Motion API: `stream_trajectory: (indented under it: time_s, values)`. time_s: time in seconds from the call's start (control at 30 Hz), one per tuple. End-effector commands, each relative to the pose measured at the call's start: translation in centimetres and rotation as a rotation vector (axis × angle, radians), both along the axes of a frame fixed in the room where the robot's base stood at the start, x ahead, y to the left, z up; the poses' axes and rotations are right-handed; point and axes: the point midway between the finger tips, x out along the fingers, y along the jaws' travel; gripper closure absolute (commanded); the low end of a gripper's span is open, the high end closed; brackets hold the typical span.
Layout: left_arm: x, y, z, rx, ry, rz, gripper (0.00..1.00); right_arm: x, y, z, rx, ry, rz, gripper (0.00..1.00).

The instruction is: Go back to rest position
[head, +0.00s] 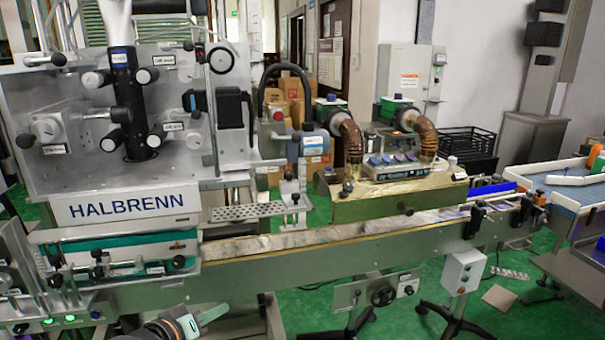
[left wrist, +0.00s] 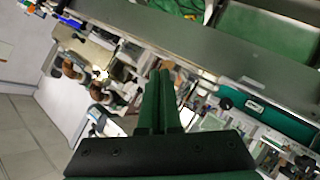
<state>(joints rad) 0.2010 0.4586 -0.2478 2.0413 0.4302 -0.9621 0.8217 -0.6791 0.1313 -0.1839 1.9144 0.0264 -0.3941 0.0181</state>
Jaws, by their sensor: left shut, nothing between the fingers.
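My left gripper (head: 213,314) shows at the bottom edge of the head view, in front of the labelling machine and below its conveyor level. In the left wrist view its two green fingers (left wrist: 160,78) lie side by side, shut, with nothing between them. The HALBRENN sleeve applicator (head: 126,204) stands at the left of the head view. My right gripper is in neither view.
The conveyor (head: 345,256) runs rightward from the machine, with a brass-coloured heat tunnel (head: 385,203) over it. A grey control box (head: 464,272) hangs on its front. A blue-topped table (head: 565,194) stands at the right. Green floor (head: 425,325) shows in front.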

Motion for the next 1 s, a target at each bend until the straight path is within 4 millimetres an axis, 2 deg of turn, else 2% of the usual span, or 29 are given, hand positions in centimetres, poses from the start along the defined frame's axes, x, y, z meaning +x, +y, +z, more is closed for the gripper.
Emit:
stream_trajectory:
  time_s: [0.03, 0.2, 0.27, 0.4, 0.5, 0.6, 0.7, 0.8, 1.0]
  values:
    - [-1.4, -0.3, -3.1, 0.028, 0.022, -0.013, 1.00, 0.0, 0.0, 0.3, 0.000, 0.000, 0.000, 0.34]
    - [-6.4, -0.9, -11.4, 0.173, 0.038, -0.066, 1.00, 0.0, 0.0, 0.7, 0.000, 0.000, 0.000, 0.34]
    - [-8.7, -1.0, -14.2, 0.229, 0.049, -0.086, 1.00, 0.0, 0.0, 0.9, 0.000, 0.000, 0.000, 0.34]
    - [-14.9, -1.4, -19.6, 0.361, 0.073, -0.144, 1.00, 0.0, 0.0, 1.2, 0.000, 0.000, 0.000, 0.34]
    - [-19.0, -1.6, -22.3, 0.447, 0.090, -0.186, 1.00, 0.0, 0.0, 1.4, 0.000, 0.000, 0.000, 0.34]
    - [-22.2, -1.7, -24.1, 0.512, 0.102, -0.224, 1.00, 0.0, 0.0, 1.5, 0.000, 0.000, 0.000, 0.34]
    - [-24.1, -1.8, -24.9, 0.552, 0.107, -0.247, 1.00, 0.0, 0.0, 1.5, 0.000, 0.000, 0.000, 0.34]
    - [-24.9, -1.9, -25.2, 0.569, 0.107, -0.259, 1.00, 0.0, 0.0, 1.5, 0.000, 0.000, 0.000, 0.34]
    - [-24.9, -1.9, -25.3, 0.571, 0.107, -0.260, 1.00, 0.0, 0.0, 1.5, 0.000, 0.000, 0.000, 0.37]
